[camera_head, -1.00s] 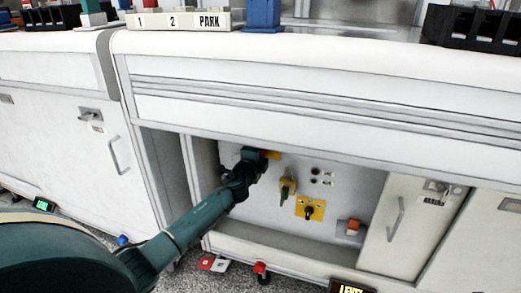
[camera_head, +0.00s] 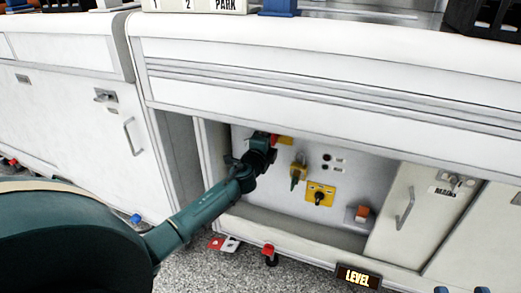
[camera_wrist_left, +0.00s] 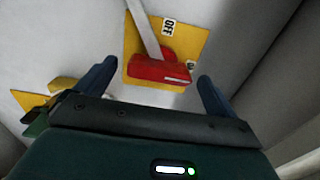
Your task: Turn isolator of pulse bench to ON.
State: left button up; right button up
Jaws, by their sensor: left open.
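The isolator is a red handle (camera_wrist_left: 160,70) on a yellow plate (camera_wrist_left: 190,37) marked OFF, shown in the left wrist view. In the head view, part of the yellow-and-red isolator (camera_head: 285,141) shows at the recess's upper left, beside my gripper. My left gripper (camera_wrist_left: 155,88) is open. Its two fingers stand on either side of the handle's near end, with a gap on both sides, and I see no contact. In the head view my left gripper (camera_head: 264,146) reaches into the recess and hides most of the isolator.
Right of the isolator are a yellow-and-green lever (camera_head: 298,171), a black knob on a yellow plate (camera_head: 319,195) and an orange switch (camera_head: 361,213). A cabinet door (camera_head: 408,208) bounds the recess on the right. The bench top (camera_head: 330,35) overhangs it.

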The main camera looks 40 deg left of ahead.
pick_arm(q)
jog(key=p+v, duration=0.2)
jog(key=v, duration=0.8)
jog(key=shift+s, duration=0.25)
jog(key=shift+d, duration=0.1)
